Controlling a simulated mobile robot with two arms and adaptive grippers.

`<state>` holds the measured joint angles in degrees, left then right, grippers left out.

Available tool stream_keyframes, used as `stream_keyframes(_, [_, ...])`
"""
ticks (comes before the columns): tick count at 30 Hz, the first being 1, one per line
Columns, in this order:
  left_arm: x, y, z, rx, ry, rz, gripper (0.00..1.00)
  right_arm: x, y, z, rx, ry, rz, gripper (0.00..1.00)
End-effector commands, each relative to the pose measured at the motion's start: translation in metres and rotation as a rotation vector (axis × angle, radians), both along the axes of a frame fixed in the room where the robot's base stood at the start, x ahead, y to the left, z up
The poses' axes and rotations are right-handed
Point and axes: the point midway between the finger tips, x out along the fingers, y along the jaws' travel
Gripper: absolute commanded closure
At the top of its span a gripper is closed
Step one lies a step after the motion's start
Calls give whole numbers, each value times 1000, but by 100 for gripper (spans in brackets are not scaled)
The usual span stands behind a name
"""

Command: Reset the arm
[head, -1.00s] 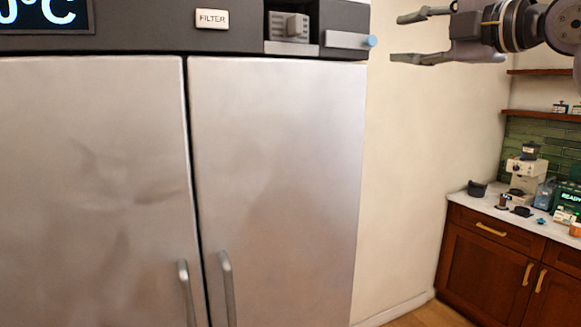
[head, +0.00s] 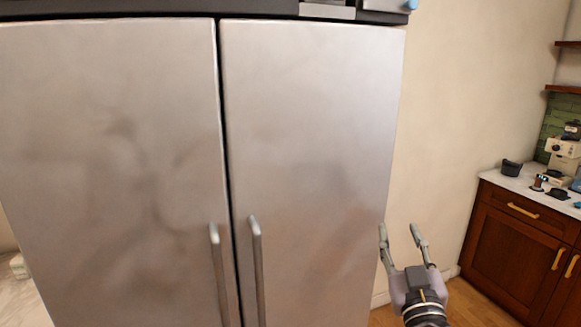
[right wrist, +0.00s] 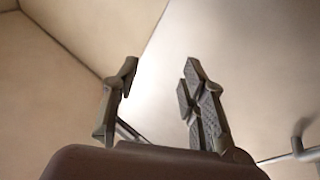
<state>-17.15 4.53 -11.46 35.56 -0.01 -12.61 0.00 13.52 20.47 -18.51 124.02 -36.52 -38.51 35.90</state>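My right gripper (head: 400,232) is low at the right in the head view, beside the right edge of the steel cabinet. Its fingers point up and are spread apart with nothing between them. In the right wrist view the open fingers (right wrist: 158,88) also show, with the pale steel door and beige wall behind them. My left gripper is not in the head view.
A tall steel cabinet with a left door (head: 110,150) and a right door (head: 310,130) fills the left and middle. Its bar handles (head: 257,270) are low at the centre seam. A wooden counter cabinet (head: 515,245) with coffee gear stands at the right. Bare wall (head: 460,120) lies between.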

Motion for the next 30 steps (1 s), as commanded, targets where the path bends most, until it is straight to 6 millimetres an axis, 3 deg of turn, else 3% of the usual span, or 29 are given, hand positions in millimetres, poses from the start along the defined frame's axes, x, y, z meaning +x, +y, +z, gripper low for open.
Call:
stream_keyframes(1, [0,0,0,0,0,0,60,-10,-7,-39,34,116,-31,60])
stream_keyframes(6, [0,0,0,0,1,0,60,-60,-24,-159,95,509,-110,60])
stream_keyframes(9, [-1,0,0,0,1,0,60,-105,-25,-220,110,742,-124,60])
stream_keyframes(12, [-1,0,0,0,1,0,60,-153,-22,-267,117,948,-118,60])
stream_keyframes(18, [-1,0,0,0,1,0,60,-233,-12,-320,118,1244,-73,60])
stream_keyframes(26, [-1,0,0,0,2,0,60,-321,4,-351,114,1526,16,60])
stream_keyframes(27, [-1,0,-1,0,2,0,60,-328,5,-358,112,1555,26,60])
stream_keyframes(30, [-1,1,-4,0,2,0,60,-317,6,-390,109,1558,21,60])
